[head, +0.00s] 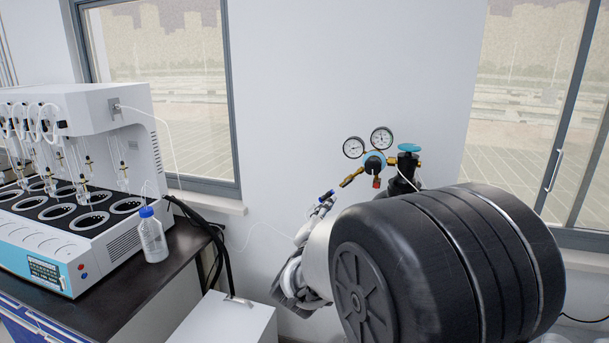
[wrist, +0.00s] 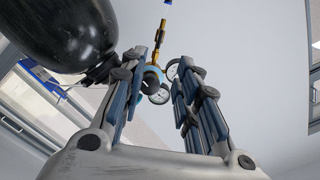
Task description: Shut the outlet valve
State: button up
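The gas regulator (head: 375,160) has a light blue body, two round gauges and a brass outlet arm (head: 350,178) reaching down left. A small bright blue part (head: 328,194) lies beyond the arm's end, probably the outlet valve's handle. In the wrist view the blue part (wrist: 168,2) is at the top edge, mostly cut off, in line with the brass arm (wrist: 157,46). My gripper (wrist: 160,62) is open and empty. The regulator shows between and beyond its fingers. In the head view my gripper (head: 318,212) is partly hidden, below and left of the regulator.
A teal handwheel (head: 409,147) tops the cylinder valve right of the gauges. A dark rounded body (wrist: 55,32), seemingly the cylinder, is close to my left finger. A bench with a white distiller (head: 80,130) and wash bottle (head: 151,236) stands left. Thin tubing crosses the wall.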

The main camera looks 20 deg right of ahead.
aim_at(347, 183)
jog(key=b+x, duration=0.2)
jog(key=x, duration=1.5)
jog(key=shift+s+d+r, duration=0.15)
jog(key=shift+d+r, duration=0.1)
jog(key=shift+d, duration=0.05)
grip_shut()
